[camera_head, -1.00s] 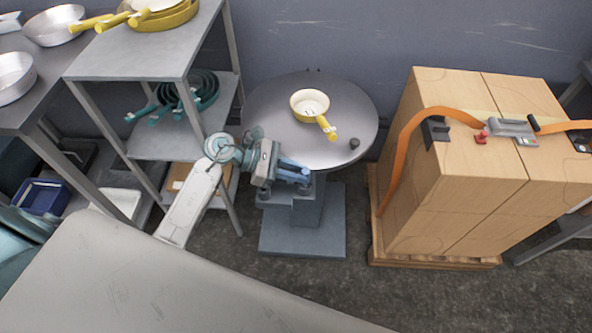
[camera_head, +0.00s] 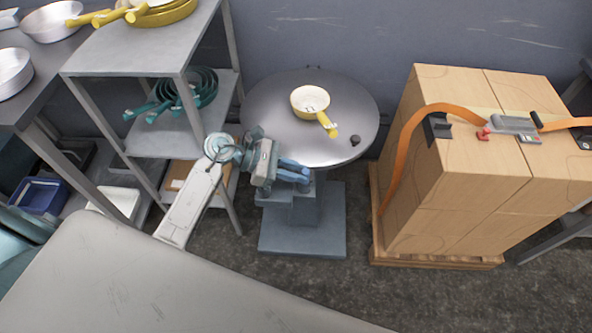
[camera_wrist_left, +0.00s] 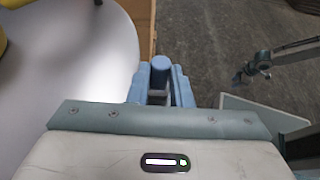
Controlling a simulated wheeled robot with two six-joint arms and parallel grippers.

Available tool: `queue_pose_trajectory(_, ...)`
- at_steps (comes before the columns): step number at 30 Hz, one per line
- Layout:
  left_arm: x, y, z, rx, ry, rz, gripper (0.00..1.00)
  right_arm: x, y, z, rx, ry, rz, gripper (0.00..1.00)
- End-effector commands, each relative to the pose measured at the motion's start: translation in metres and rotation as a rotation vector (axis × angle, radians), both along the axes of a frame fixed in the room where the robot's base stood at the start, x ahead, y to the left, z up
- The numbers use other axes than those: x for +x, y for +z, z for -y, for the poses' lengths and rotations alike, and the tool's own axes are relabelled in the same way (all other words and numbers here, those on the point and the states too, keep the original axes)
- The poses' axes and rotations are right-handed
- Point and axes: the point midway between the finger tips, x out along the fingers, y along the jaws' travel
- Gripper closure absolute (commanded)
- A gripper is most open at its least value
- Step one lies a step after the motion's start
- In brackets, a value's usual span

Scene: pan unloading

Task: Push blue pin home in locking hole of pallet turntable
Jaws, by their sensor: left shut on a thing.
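The pallet turntable (camera_head: 265,110) is a round grey metal disc on a pedestal with a square base. Its edge also shows in the left wrist view (camera_wrist_left: 95,75). My left gripper (camera_head: 292,173) is at the turntable's near edge, beside and a little below the rim. It is shut on the blue pin, whose round blue end (camera_wrist_left: 160,63) shows between the fingertips in the left wrist view. The locking hole is hidden, so I cannot tell how deep the pin sits.
A cream pan (camera_head: 309,101) with a yellow handle and a small dark knob (camera_head: 355,141) are on the turntable. A shelf (camera_head: 150,62) with pans stands left. Strapped cartons (camera_head: 455,150) on a wooden pallet (camera_head: 435,261) stand right. Floor between is clear.

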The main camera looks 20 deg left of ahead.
Motion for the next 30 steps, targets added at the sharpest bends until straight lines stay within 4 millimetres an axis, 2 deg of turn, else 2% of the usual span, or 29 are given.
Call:
queue_pose_trajectory(5,0.0,-0.001,0.0,0.0,0.0,0.0,1.0,0.0,-0.001,0.0,0.0,0.0,0.0,0.64)
queue_pose_trajectory(6,0.0,-0.001,0.0,0.0,0.0,0.0,0.77,0.0,-0.001,0.0,0.0,0.0,0.0,0.64)
queue_pose_trajectory(9,0.0,-0.001,0.0,0.0,0.0,0.001,0.58,0.0,-0.001,0.0,0.0,0.0,0.0,0.64)
queue_pose_trajectory(10,0.0,-0.001,0.0,0.0,0.001,0.001,0.56,0.0,-0.001,0.0,0.0,0.0,0.0,0.64)
queue_pose_trajectory(25,0.003,0.002,-0.001,0.0,0.005,0.009,0.56,0.0,-0.001,0.0,0.0,0.0,0.0,0.64)
queue_pose_trajectory(30,0.0,0.005,-0.012,0.004,0.005,0.011,0.56,0.0,-0.004,0.0,0.0,0.0,0.0,0.64)
